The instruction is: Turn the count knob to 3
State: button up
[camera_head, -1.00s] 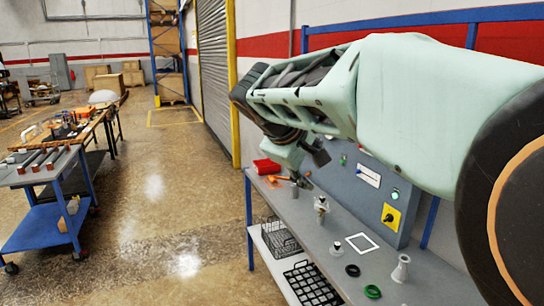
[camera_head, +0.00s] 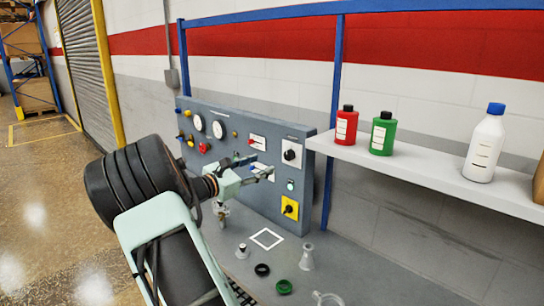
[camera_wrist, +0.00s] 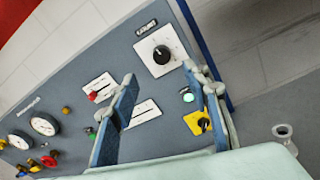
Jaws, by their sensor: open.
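The count knob (camera_head: 290,153) is a black dial on a white plate at the upper right of the grey control panel (camera_head: 232,178). In the wrist view the count knob (camera_wrist: 161,54) sits under a dark label, with a white pointer mark on it. The numbers are too small to read. My gripper (camera_head: 263,166) is open in front of the panel, left of and slightly below the knob. In the wrist view my gripper (camera_wrist: 160,76) has its two fingers spread, with the knob beyond and between their tips. Nothing is between the fingers.
A yellow-plated knob (camera_head: 290,208) and a lit green button (camera_head: 290,185) sit below the count knob. A red-handled switch (camera_wrist: 99,88) is near the left finger. Gauges (camera_head: 208,125) are further left. A shelf (camera_head: 400,168) with bottles juts out at right. Small fittings stand on the bench.

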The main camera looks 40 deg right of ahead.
aim_at(287, 157)
jog(key=shift+n, duration=0.5)
jog(key=d, duration=0.4)
jog(key=w+d+f+p, duration=0.1)
jog(key=d, duration=0.3)
jog(key=w+d+p, duration=0.1)
jog(key=d, duration=0.3)
jog(key=shift+d+f, duration=0.15)
jog(key=c, duration=1.2)
jog(key=shift+o, duration=0.2)
jog(key=shift+f+b, duration=0.15)
jog(key=shift+b, duration=0.15)
